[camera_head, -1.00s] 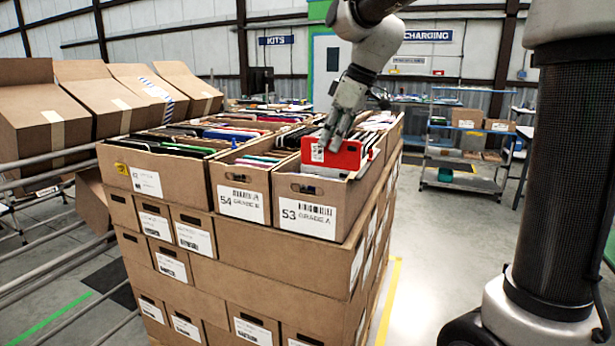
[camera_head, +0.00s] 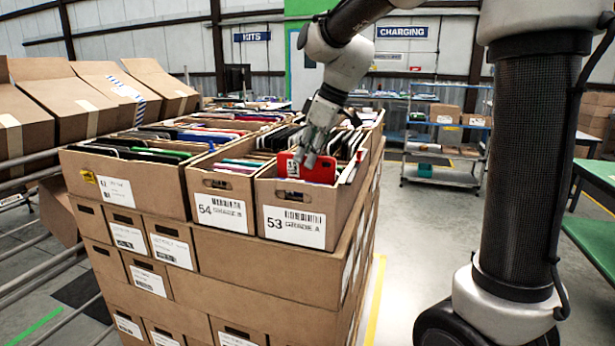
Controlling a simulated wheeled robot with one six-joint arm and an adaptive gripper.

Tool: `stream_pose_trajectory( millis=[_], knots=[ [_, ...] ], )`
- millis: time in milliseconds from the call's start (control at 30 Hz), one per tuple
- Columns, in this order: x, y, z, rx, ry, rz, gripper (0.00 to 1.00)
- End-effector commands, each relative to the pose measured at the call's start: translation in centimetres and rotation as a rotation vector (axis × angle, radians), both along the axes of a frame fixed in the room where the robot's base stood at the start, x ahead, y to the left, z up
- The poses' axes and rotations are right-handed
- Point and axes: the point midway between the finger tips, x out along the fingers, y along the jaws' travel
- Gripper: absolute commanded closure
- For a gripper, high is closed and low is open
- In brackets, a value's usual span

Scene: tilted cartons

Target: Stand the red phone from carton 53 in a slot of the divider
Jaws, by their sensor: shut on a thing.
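The red phone (camera_head: 318,168) is at the front part of carton 53 (camera_head: 294,226), its lower part hidden behind the carton's front wall. A white label shows on its left side. My gripper (camera_head: 309,154) reaches down from above and is shut on the phone's top edge. The fingertips are small and partly hard to make out. Other dark and pale phones stand in rows behind it in the same carton. The divider is not identifiable in this view.
Carton 54 (camera_head: 220,213) stands directly left of carton 53, with a wider carton (camera_head: 115,188) further left. All sit on stacked cartons. Shelving (camera_head: 445,140) stands behind right, and a green table (camera_head: 597,245) at the right edge. Open floor lies right of the stack.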

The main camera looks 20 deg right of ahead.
Motion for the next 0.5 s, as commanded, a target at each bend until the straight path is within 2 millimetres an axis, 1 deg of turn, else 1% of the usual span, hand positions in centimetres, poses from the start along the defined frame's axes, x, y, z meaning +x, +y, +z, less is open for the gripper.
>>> stream_pose_trajectory(
  millis=[67, 200, 300, 500],
  knots=[
    [0.0, 0.0, -0.9, 0.0, 0.001, 0.0, 1.0],
    [-0.1, 0.0, -3.3, -0.001, 0.002, -0.001, 1.0],
    [0.0, 0.0, -4.5, -0.001, 0.0, 0.001, 1.0],
    [0.0, 0.0, -4.8, 0.0, -0.002, 0.001, 1.0]
  ],
)
